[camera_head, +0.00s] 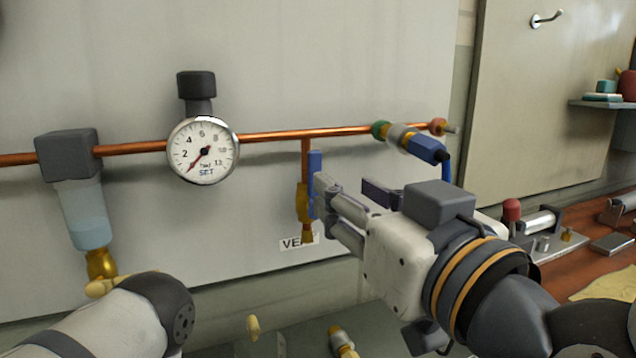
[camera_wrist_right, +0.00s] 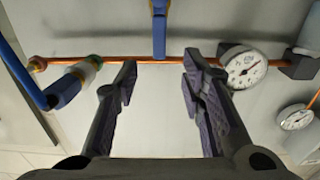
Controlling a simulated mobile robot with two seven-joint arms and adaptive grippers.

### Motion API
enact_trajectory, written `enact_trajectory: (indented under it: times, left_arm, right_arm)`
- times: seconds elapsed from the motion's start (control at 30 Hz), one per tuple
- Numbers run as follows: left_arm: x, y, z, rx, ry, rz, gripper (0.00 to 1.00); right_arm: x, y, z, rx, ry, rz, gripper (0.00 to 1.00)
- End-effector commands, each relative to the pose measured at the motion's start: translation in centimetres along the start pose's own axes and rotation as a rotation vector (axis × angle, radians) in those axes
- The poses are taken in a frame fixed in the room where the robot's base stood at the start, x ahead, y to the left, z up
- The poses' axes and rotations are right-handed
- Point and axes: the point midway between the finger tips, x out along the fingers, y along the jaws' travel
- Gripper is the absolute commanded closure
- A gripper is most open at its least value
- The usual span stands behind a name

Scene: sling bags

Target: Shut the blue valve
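The blue valve handle (camera_head: 315,165) stands upright on a brass valve body (camera_head: 302,203), on a copper branch running down from the horizontal pipe. It lies in line with that branch. My right gripper (camera_head: 350,193) is open at the valve, its near finger beside the handle and overlapping its lower part in the head view. In the right wrist view the blue handle (camera_wrist_right: 159,32) appears beyond my open, empty right fingertips (camera_wrist_right: 160,73), centred between them. I cannot see any contact. My left arm shows at the bottom left; its gripper is out of view.
A round gauge (camera_head: 203,150) and a filter bowl (camera_head: 84,212) are left of the valve. A blue-ended coupling (camera_head: 425,147) with a blue hose is to its right. A partly hidden label (camera_head: 297,243) is below. A wooden bench (camera_head: 575,262) with tools is at right.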

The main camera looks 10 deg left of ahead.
Motion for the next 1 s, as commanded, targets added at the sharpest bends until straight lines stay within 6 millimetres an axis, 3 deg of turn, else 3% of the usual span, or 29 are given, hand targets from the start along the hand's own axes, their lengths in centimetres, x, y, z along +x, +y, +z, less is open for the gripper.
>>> enact_trajectory:
  times: [0.2,0.4,0.77,0.93,1.0]
  left_arm:
    - [1.3,-0.1,0.8,0.000,-0.038,-0.002,0.60]
    - [1.7,-0.1,1.1,0.000,-0.051,-0.003,0.60]
    - [1.8,-0.1,1.1,0.001,-0.052,-0.003,0.60]
    - [1.8,-0.1,1.1,0.001,-0.052,-0.003,0.60]
    - [1.8,-0.1,1.1,0.001,-0.052,-0.003,0.60]
  right_arm:
    - [5.8,0.1,0.8,0.007,-0.009,0.001,0.63]
    - [9.6,0.1,0.7,0.005,-0.008,0.000,0.63]
    - [10.7,0.1,0.4,0.003,-0.007,0.000,0.63]
    - [10.7,0.1,0.4,0.003,-0.007,0.000,0.97]
    - [10.7,0.1,0.4,0.003,-0.007,0.000,1.00]
